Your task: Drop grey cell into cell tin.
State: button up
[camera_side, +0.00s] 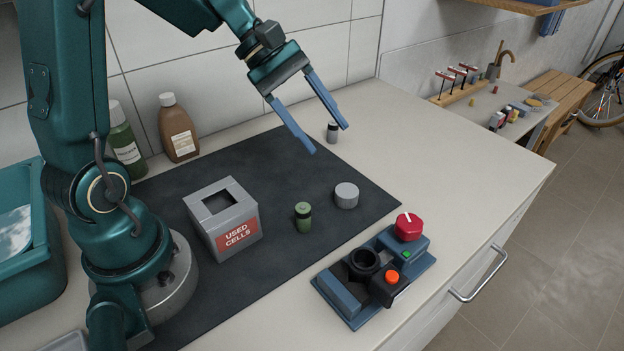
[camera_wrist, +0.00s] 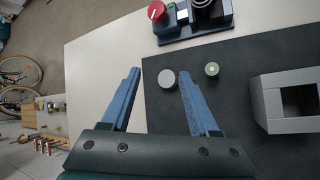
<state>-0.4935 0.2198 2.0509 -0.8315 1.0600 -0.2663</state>
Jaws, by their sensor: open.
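A small grey cell (camera_side: 332,132) with a dark lower band stands upright on the pale counter, just beyond the mat's far edge. I cannot make it out in the wrist view. My gripper (camera_side: 329,139) is open and empty; its blue fingers appear on either side of the cell in the side view, but their height above it is unclear. The fingers also show spread in the wrist view (camera_wrist: 158,76). The cell tin (camera_side: 236,199) is a grey box with a square opening and a red "USED CELLS" label, standing on the mat; it also shows in the wrist view (camera_wrist: 268,105).
A green cell (camera_side: 303,217) and a wider grey cylinder (camera_side: 346,195) stand on the dark mat (camera_side: 290,262) right of the tin. Bottles (camera_side: 180,130) stand behind. The counter's far right is clear.

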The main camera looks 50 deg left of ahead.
jog(key=s+d+r+m+t+y, duration=0.1)
jog(key=s+m+y, duration=0.5)
jog(key=s+m, duration=0.7)
jog(key=shift+s+d+r, duration=0.15)
jog(key=shift+s+d, duration=0.2)
jog(key=shift+d, duration=0.25)
jog(key=shift+o, duration=0.5)
jog(key=shift+s+a+m+t+y, duration=0.4)
jog(key=shift+m+y, duration=0.1)
jog(key=shift+m, duration=0.2)
jog(key=shift+w, duration=0.1)
